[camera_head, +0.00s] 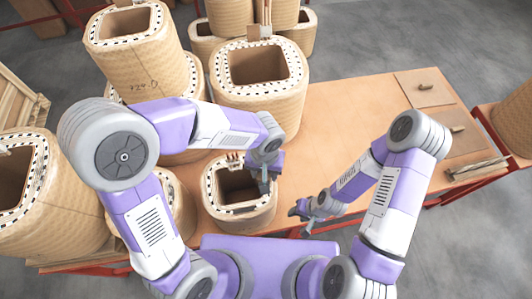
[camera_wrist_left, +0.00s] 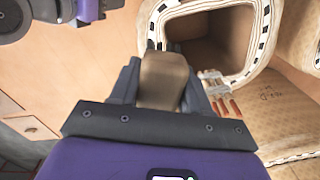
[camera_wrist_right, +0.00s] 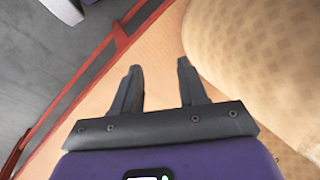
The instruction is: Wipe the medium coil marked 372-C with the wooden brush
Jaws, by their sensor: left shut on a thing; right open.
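The front coil (camera_head: 240,205), a tan paper-wrapped ring with a dark square hollow and a striped top rim, stands at the table's front edge; no 372-C mark is readable on it. My left gripper (camera_head: 264,184) is over its right rim, shut on a brown wooden piece, apparently the brush handle (camera_wrist_left: 163,80). The brush's far end is hidden in the left wrist view; whether it touches the coil I cannot tell. My right gripper (camera_head: 303,211) is open and empty, just right of the coil. The right wrist view shows a coil wall (camera_wrist_right: 265,65) beside its fingers.
A larger coil (camera_head: 258,98) stands behind, and a tall coil marked like 729-0 (camera_head: 140,80) stands back left. Another large coil (camera_head: 70,200) is at left. Boards with small wooden pieces (camera_head: 425,87) lie at the table's right end. The middle right of the table (camera_head: 355,110) is clear.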

